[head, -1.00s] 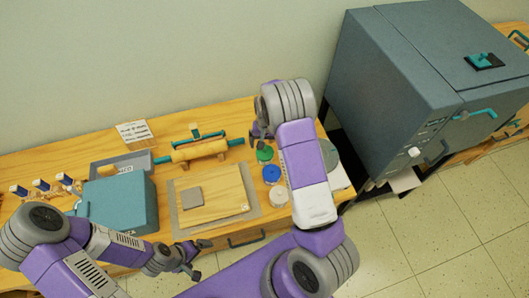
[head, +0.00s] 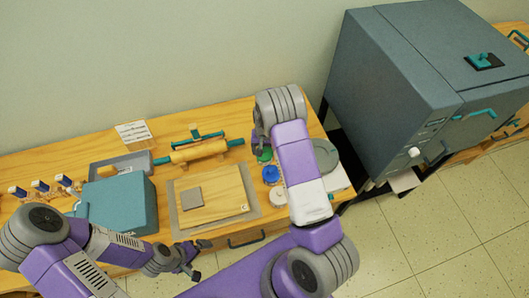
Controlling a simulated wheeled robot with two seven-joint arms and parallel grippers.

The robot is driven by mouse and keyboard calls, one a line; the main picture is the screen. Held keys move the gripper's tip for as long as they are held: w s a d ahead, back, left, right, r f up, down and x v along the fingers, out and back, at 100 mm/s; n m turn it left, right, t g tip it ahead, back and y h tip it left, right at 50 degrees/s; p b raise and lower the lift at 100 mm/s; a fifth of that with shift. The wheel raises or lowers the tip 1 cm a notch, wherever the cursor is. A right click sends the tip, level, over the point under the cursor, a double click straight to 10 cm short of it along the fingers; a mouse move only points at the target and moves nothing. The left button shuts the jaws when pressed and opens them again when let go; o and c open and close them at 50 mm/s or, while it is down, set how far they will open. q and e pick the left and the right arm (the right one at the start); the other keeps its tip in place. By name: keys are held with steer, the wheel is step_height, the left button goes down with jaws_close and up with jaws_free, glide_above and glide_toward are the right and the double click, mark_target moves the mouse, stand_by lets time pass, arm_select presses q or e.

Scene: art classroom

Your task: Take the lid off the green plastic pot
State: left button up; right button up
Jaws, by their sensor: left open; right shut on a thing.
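The green plastic pot (head: 264,155) stands on the wooden table, at the back of a short row of pots. My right gripper (head: 259,144) is right at the green pot, shut on its lid from above. The wrist and fingers hide part of the pot, so I cannot tell whether the lid is lifted off its rim. My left gripper (head: 188,264) is open and empty in front of the table's front edge, far from the pot.
A blue pot (head: 271,174) and a white pot (head: 279,196) stand just in front of the green one. A rolling pin (head: 198,151), a board (head: 222,188) and a teal box (head: 122,203) lie to the left. A grey kiln (head: 390,90) stands at the right.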

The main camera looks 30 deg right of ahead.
step_height(320, 180, up, 9)
steer(key=shift+a+r, duration=0.1)
steer(key=shift+a, duration=0.05)
steer(key=b, duration=0.7)
glide_above(230, 176)
step_height(230, 176, down, 10)
steer(key=shift+f+b, duration=0.1)
steer(key=shift+b, duration=0.95)
